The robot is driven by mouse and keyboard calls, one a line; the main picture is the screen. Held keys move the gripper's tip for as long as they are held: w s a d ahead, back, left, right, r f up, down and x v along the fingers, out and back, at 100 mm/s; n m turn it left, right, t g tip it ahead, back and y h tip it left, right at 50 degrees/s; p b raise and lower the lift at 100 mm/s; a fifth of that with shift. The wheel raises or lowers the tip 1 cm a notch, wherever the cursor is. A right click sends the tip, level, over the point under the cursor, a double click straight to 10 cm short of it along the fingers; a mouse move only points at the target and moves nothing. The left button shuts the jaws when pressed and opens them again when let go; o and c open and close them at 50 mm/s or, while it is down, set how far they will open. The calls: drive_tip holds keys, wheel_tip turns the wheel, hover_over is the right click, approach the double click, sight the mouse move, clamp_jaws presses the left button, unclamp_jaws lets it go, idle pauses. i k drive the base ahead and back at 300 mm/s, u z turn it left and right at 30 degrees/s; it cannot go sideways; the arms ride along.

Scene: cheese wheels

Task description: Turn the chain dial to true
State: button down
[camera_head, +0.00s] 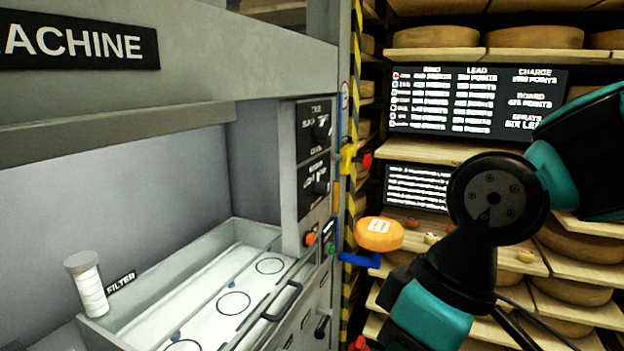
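Two black dials sit on the grey machine's right-hand control column. The upper dial (322,130) is on a dark panel with small white lettering. The lower dial (321,187) is on a similar panel below it. The lettering is too blurred to tell which dial is the chain dial or where each one points. My arm, black and teal, comes in from the right and bends down out of the bottom edge. It is apart from both dials. My gripper is not in view.
An orange button (310,239) and a green one (329,248) sit below the dials. A tray (262,232) with a filter cylinder (87,284) is at lower left. A yellow bracket (347,157), a blue bracket (358,260) and an orange cheese wheel (379,234) stand right of the column.

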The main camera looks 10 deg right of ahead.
sight(322, 134)
drive_tip(key=z, duration=0.35)
drive_tip(key=k, duration=0.45)
drive_tip(key=z, duration=1.25)
drive_tip(key=i, duration=0.85)
drive_tip(key=u, duration=0.95)
drive_tip(key=i, duration=0.5)
drive_tip(key=u, duration=0.65)
